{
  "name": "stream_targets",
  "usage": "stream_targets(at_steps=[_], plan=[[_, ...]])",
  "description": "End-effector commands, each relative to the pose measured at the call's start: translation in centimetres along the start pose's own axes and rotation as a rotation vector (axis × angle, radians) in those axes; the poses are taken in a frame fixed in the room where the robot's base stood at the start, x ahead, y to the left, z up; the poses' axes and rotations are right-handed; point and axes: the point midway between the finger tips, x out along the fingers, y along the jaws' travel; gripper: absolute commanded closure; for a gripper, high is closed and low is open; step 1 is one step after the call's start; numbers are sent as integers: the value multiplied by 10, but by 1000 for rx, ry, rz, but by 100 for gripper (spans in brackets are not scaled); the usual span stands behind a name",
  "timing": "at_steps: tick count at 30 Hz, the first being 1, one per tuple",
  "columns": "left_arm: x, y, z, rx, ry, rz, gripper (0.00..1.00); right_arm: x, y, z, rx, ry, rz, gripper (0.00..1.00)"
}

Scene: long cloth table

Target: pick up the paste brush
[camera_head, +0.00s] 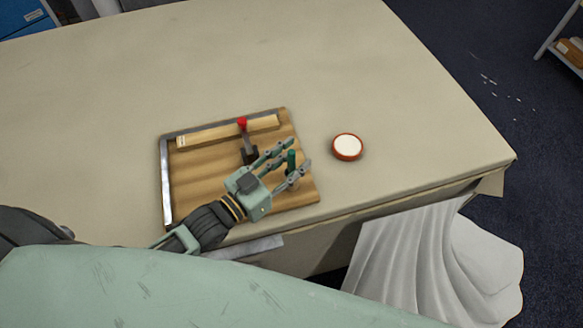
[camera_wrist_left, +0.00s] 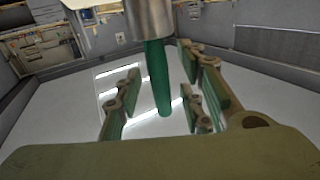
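The paste brush, as I take it, shows a green handle (camera_head: 291,159) standing upright near the right part of the wooden board (camera_head: 208,187). In the left wrist view its green handle (camera_wrist_left: 157,80) and a metal collar (camera_wrist_left: 148,18) show; its bristles are out of sight. My left gripper (camera_head: 295,157) is open, with its fingers on both sides of the green handle. In the left wrist view gaps show between the handle and the fingers. My right gripper is not in view.
A red-knobbed lever (camera_head: 242,124) on a dark base stands on the board, beside a wooden strip (camera_head: 228,132). A metal strip (camera_head: 166,183) lines the left edge. A round red-rimmed dish (camera_head: 347,147) with white contents sits to the right. White cloth (camera_head: 420,255) hangs at the table's front edge.

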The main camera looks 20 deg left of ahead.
Motion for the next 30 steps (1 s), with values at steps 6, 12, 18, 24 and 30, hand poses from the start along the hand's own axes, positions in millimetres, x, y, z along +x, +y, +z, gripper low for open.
stream_targets(at_steps=[6, 12, 18, 24, 30], plan=[[0, 0, 0, 0, 0, 0, 86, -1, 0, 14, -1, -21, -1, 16], [0, 0, 0, 0, 0, 0, 100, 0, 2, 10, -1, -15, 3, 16], [0, 0, 0, 0, 0, 0, 100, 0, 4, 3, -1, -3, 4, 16], [0, 0, -7, 0, 1, 0, 100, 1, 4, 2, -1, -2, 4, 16], [-1, 0, -28, 0, 3, 0, 100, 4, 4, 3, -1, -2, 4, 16]])
